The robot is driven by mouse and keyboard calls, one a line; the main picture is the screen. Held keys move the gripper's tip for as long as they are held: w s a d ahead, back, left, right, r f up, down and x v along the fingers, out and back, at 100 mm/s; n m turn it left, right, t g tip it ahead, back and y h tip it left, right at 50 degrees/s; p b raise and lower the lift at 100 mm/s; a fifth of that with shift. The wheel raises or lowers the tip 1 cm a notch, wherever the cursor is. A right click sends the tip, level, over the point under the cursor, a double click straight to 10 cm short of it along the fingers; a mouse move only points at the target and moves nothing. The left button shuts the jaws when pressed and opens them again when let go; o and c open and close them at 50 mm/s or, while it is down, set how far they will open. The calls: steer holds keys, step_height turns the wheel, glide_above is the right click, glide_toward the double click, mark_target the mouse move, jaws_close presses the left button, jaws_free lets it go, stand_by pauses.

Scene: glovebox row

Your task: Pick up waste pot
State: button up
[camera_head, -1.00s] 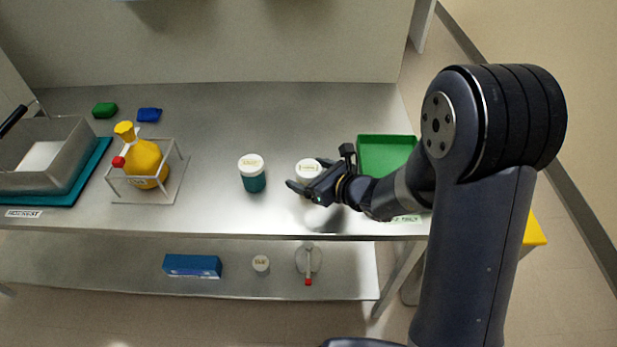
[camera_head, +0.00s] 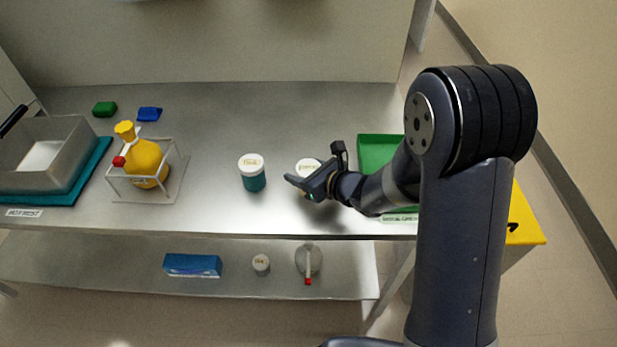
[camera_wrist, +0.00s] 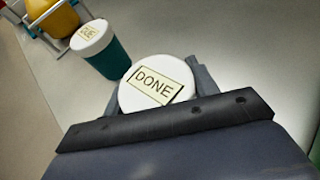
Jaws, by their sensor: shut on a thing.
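A pot with a white lid (camera_head: 307,165) stands on the steel bench, partly hidden by my gripper. In the wrist view its lid (camera_wrist: 155,84) carries a label reading "DONE". My gripper (camera_head: 311,185) is shut on this pot, with a finger on either side of it. I cannot tell whether the pot is clear of the bench. A second pot (camera_head: 252,175), teal with a white lid, stands apart to the left. In the wrist view this second pot (camera_wrist: 106,55) has a label that seems to read "DUE".
A green tray (camera_head: 377,150) lies behind my forearm. A yellow bottle (camera_head: 148,160) sits in a wire rack at left, beside a grey basin (camera_head: 75,150). The lower shelf holds a blue box (camera_head: 192,265) and another small pot (camera_head: 261,264). The bench behind the pots is clear.

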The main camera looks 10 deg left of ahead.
steer(key=shift+c, duration=0.9)
steer(key=shift+r, duration=0.1)
